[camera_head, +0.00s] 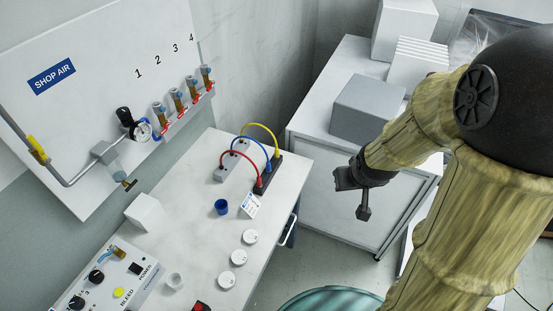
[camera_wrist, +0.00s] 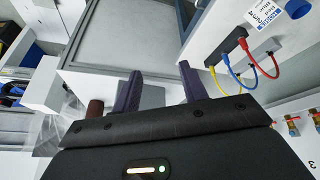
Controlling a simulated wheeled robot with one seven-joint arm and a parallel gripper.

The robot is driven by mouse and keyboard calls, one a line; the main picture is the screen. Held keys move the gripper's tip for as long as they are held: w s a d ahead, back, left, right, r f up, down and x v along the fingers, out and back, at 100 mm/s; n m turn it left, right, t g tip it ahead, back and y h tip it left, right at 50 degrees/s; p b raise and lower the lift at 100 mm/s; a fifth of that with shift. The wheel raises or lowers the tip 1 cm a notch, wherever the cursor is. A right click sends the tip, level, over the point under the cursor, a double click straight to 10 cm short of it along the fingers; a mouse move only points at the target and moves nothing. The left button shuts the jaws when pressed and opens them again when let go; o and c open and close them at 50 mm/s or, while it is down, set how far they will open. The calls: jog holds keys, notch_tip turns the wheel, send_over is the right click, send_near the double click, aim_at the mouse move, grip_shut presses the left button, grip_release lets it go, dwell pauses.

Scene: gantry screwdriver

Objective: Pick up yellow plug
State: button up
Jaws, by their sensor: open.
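The yellow plug (camera_head: 278,155) sits at the far end of a dark socket block (camera_head: 268,176) on the white bench, on the end of a yellow cable that arches to a grey block (camera_head: 232,166). Blue and red cables run beside it between the same blocks. In the wrist view the yellow cable (camera_wrist: 213,82) shows right of my fingers; its plug is too small to make out clearly. My gripper (camera_head: 353,196) is open and empty, right of the socket block and apart from it. Its two fingers also show in the wrist view (camera_wrist: 160,88).
The bench (camera_head: 190,195) holds a blue cup (camera_head: 221,207), a small card, white round discs, a white block (camera_head: 145,212) and a control panel. A grey box (camera_head: 368,108) stands on a cabinet behind my gripper. The shop air board (camera_head: 100,100) is at left.

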jog(key=w+a+f+n+t+y+b, duration=0.2)
jog(key=w+a+f+y+b, duration=0.1)
jog(key=w+f, duration=0.4)
jog(key=w+a+f+n+t+y+b, duration=0.3)
jog(key=w+a+f+y+b, duration=0.1)
jog(key=w+a+f, duration=0.3)
jog(key=shift+w+y+b, duration=0.3)
jog(key=shift+w+b, duration=0.4)
jog(key=shift+w, duration=0.3)
send_near(278, 155)
jog(key=x, duration=0.4)
jog(key=shift+w+d+f, duration=0.15)
jog(key=shift+a+p+x, duration=0.2)
jog(key=shift+p+x, duration=0.3)
jog(key=shift+x, duration=2.15)
